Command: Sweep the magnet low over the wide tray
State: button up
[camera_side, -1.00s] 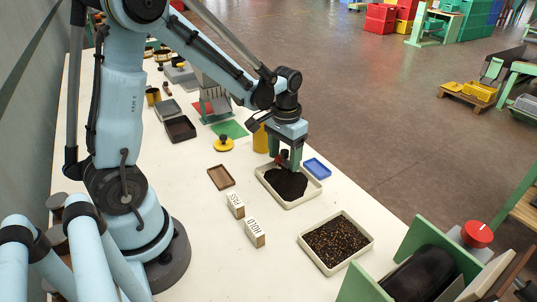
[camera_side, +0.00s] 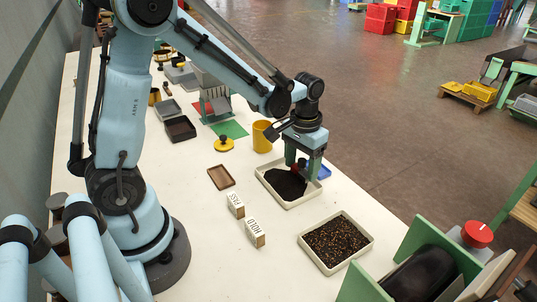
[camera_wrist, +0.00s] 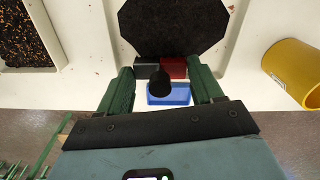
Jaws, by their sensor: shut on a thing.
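My gripper (camera_side: 304,170) is over the far right side of a pale tray (camera_side: 288,205) that holds a spread of black grains (camera_side: 283,185). It is shut on the magnet, a block with a grey end and a red end (camera_wrist: 173,67) and a black knob (camera_wrist: 160,80). In the wrist view the magnet sits between my two green fingers, at the edge of the black grains (camera_wrist: 172,25). The magnet's red end also shows in the side view (camera_side: 294,167). Whether the magnet touches the grains or the tray cannot be told.
A blue dish (camera_wrist: 170,96) lies just past the tray, partly hidden by my gripper in the side view. A yellow cup (camera_side: 262,137) stands behind. A second pale tray of mixed grains (camera_side: 336,242) is nearer the camera. Two lettered blocks (camera_side: 254,233) stand left of it.

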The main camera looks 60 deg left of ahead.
jog(key=shift+w+d, duration=0.2)
jog(key=shift+d, duration=0.4)
jog(key=shift+w+d, duration=0.15)
jog(key=shift+d, duration=0.4)
jog(key=shift+a, duration=0.15)
jog(key=shift+a, duration=3.75)
jog(key=shift+d, duration=0.1)
jog(key=shift+s+d, duration=0.4)
jog(key=shift+d, duration=0.85)
jog(key=shift+s+d, duration=0.35)
jog(key=shift+d, duration=0.95)
jog(key=shift+s+d, duration=0.4)
jog(key=shift+d, duration=0.85)
jog(key=shift+a, duration=0.15)
